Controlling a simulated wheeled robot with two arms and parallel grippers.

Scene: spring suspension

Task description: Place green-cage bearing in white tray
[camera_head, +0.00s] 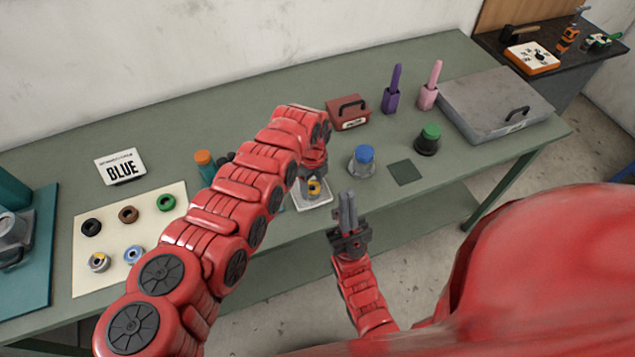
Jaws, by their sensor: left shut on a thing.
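The white tray (325,199) lies near the front edge of the table, under my left gripper (314,178). My left gripper points down, low over the tray, and is shut on a small part that it mostly hides. A grey ring with a yellow middle (314,188) shows at the fingertips; I cannot tell whether it is held or lies in the tray.
A blue-topped holder (362,162) stands right of the tray.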

